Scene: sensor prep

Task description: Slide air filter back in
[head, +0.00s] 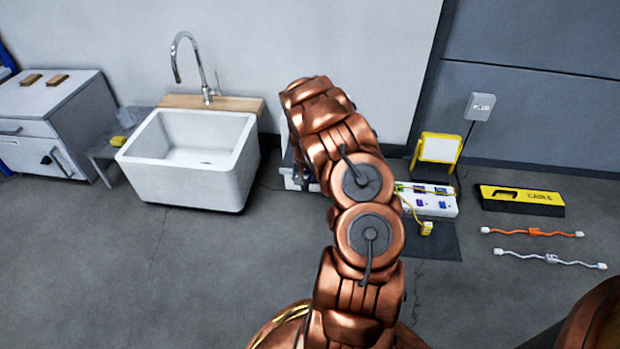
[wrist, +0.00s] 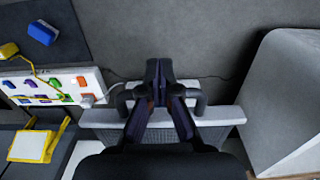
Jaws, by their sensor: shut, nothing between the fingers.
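My gripper (wrist: 158,72) is shut, with its dark fingertips together and nothing seen between them. Below it in the wrist view is a white-rimmed unit (wrist: 230,115) with a grey ribbed or meshed surface, which may be the air filter or its housing. I cannot tell whether the fingers touch it, and the gripper body covers its middle. In the head view my copper arm hides most of a white unit (head: 290,181) right of the sink. I cannot tell from there how the filter sits.
A white sink (head: 180,170) stands left of the unit. A white power strip (head: 432,204) with coloured plugs and a yellow work light (head: 437,148) are at right. A yellow cable cover (head: 520,198) and orange (head: 532,232) and white cables (head: 550,258) lie on the floor. The left foreground floor is clear.

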